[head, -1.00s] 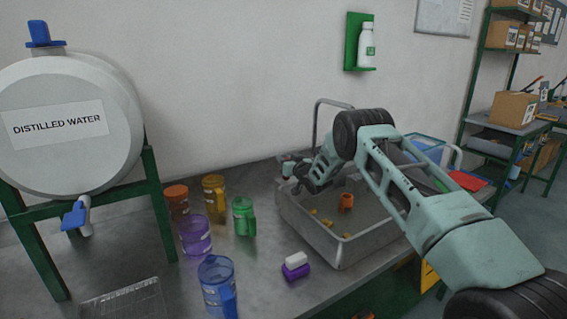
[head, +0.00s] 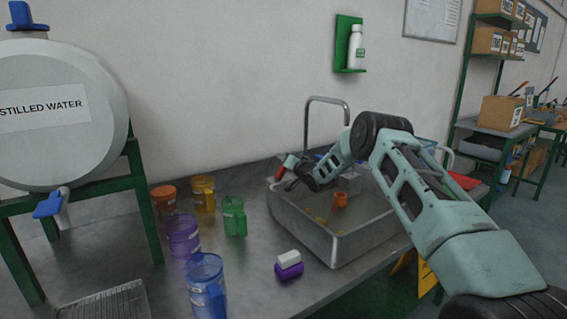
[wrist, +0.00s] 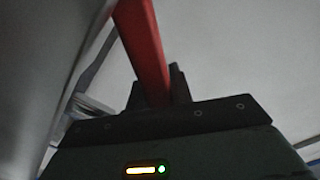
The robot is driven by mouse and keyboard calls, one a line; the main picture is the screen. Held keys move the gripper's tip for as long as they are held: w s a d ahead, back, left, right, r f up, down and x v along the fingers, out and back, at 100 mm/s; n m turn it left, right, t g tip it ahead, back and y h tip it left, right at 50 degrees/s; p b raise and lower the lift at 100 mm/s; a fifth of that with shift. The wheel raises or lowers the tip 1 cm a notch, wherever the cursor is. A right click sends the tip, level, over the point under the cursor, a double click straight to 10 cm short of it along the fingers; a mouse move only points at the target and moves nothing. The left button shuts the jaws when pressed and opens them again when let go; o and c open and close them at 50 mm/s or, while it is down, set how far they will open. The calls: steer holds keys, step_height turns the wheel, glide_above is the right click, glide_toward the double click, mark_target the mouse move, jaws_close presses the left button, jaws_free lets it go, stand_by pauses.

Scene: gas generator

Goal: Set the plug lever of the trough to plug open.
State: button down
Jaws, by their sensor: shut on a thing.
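The trough (head: 375,237) is a grey metal basin on the bench, with an orange cup-like piece (head: 340,201) and small yellow bits inside. The red lever (head: 286,166) shows at its far left corner. In the wrist view the red lever (wrist: 143,45) is a long bar running from the top edge down between the fingers. My gripper (head: 293,177) is at that corner and shut on the lever; its dark fingers fill the lower middle of the wrist view (wrist: 160,88). The lever's base and the drain plug are hidden.
A curved metal pipe (head: 327,99) rises behind the trough. A purple and white block (head: 288,265) and several coloured jugs, including a green one (head: 234,216), stand to the left. A distilled water tank (head: 60,115) is at far left.

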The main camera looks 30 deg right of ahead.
steer(key=shift+d, duration=0.1)
steer(key=c, duration=1.2)
jaws_free()
steer(key=shift+c, duration=0.2)
steer(key=shift+s, duration=0.1)
steer(key=s+b, duration=0.2)
steer(key=s, duration=1.5)
steer(key=shift+d+b, duration=0.25)
steer(key=shift+b, duration=0.05)
steer(key=shift+s, duration=0.1)
